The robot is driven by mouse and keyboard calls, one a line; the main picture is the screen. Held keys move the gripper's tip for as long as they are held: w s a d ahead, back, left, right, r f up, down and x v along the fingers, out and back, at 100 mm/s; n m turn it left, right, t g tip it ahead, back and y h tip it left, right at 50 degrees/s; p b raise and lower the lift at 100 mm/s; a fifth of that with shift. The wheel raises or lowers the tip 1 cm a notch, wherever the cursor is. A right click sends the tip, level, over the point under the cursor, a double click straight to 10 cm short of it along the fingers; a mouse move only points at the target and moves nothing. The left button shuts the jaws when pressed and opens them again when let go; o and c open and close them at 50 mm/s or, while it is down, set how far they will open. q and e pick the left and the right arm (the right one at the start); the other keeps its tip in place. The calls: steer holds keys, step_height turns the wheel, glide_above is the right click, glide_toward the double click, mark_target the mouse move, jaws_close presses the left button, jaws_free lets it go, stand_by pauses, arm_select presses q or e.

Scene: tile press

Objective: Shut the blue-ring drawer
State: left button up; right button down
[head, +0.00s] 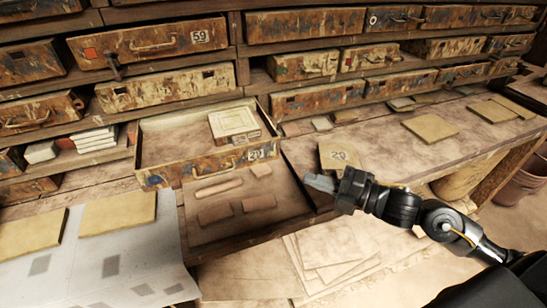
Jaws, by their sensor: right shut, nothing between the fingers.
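One drawer (208,166) stands pulled out at the centre, with a worn blue and rust front, a numbered label and a front handle. A cream block with a raised square (234,121) lies inside it at the back right. I cannot make out a blue ring on its front; a small ring mark shows on an upper drawer (392,20). My left gripper is not in view.
Rows of other worn drawers (148,42) fill the back. Several small clay pieces (219,188) lie on a board before the open drawer. Pale tiles lie on a white cloth (130,250) at the left and on the bench at the right.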

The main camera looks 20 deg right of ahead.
mark_target(260, 154)
steer(key=p+x, duration=0.1)
steer(key=x, duration=0.3)
steer(key=w+d+p+x, duration=0.1)
steer(key=p+x, duration=0.1)
steer(key=x, duration=0.2)
steer(key=w+d+p+x, duration=0.1)
steer(key=p+x, duration=0.1)
steer(key=x, duration=0.2)
steer(key=shift+w, duration=0.1)
steer(key=shift+w, duration=0.1)
